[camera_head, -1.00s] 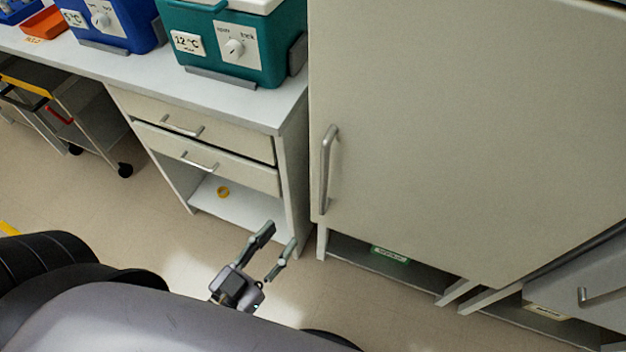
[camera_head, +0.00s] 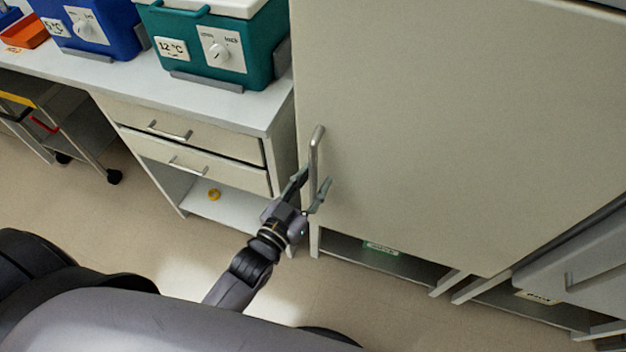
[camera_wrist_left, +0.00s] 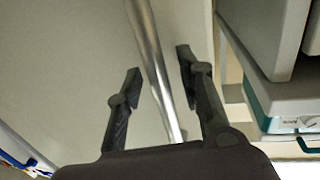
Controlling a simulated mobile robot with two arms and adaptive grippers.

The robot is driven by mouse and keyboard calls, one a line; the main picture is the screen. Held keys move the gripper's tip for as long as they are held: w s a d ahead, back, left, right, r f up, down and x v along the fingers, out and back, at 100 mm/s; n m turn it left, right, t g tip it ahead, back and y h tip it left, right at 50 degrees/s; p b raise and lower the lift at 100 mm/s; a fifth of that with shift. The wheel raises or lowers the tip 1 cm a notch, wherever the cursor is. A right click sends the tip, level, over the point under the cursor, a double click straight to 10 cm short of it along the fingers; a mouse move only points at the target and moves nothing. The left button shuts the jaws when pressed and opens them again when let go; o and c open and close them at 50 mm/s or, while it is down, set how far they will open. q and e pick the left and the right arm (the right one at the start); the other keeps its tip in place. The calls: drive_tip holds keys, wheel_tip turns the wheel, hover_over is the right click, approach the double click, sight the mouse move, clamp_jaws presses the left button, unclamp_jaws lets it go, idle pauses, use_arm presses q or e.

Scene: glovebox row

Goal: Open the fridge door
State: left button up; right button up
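The fridge door (camera_head: 450,120) is a large pale panel on the right of the head view, and it looks shut. Its vertical metal handle (camera_head: 315,160) is near the door's left edge. My left gripper (camera_head: 311,186) is at the lower part of the handle, its fingers on either side of it. In the left wrist view the handle (camera_wrist_left: 153,65) runs between the two open fingers (camera_wrist_left: 160,83), with a gap visible on both sides. My right gripper is in neither view.
A drawer cabinet (camera_head: 190,140) stands left of the fridge, with a teal cool box (camera_head: 215,50) and a blue cool box (camera_head: 95,28) on its counter. A trolley (camera_head: 75,135) is farther left. A grey handled front (camera_head: 585,270) is at lower right. Floor is clear in front.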

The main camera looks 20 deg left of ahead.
use_arm(q)
drive_tip(key=shift+c, duration=0.2)
clamp_jaws()
idle(0.3)
idle(0.4)
